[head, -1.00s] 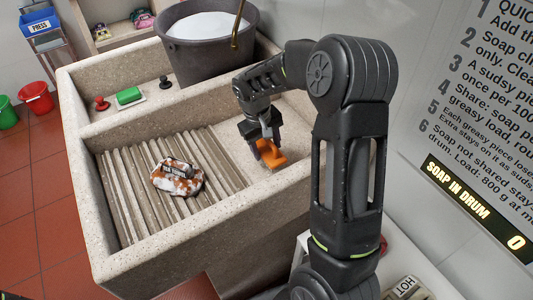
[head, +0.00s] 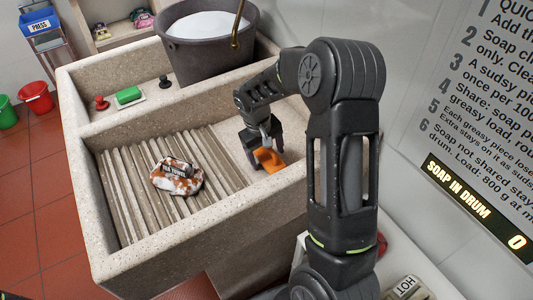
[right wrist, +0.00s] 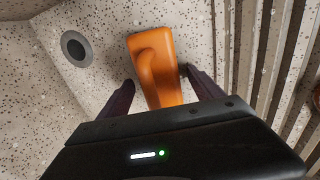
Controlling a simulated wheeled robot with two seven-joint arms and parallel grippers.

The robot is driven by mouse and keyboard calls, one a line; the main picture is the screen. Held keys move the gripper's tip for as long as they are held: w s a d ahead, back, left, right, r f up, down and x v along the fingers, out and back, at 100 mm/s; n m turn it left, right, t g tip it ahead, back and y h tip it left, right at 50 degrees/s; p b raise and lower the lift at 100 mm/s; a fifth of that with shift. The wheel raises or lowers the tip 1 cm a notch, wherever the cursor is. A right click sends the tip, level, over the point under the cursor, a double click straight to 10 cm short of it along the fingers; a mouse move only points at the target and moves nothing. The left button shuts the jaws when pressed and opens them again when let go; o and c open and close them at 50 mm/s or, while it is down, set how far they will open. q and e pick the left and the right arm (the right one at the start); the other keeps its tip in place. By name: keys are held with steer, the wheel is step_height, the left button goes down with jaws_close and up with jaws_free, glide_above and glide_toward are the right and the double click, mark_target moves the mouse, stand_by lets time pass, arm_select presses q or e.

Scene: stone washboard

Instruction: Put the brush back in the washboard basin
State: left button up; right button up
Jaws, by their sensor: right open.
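The orange brush (head: 268,160) lies on the flat floor of the washboard basin (head: 213,226), right of the ridged slope. In the right wrist view the brush (right wrist: 158,62) rests on the speckled stone, its narrower end towards me. My right gripper (head: 262,145) is open just above it. In the right wrist view its dark fingers (right wrist: 158,88) stand on either side of the brush, with a gap on the left; the right fingertip is close to its side. My left gripper is not in view.
A brown-stained, sudsy cloth (head: 183,184) with a grey piece on top lies on the ridges (head: 128,200). A dark bucket of white powder (head: 170,48) and a green soap bar (head: 129,96) are behind. A round drain (right wrist: 75,47) is near the brush.

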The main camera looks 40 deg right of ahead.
mark_target(260, 158)
steer(key=shift+r, duration=0.25)
step_height(260, 158, up, 12)
steer(key=a, duration=0.2)
steer(key=shift+f, duration=0.2)
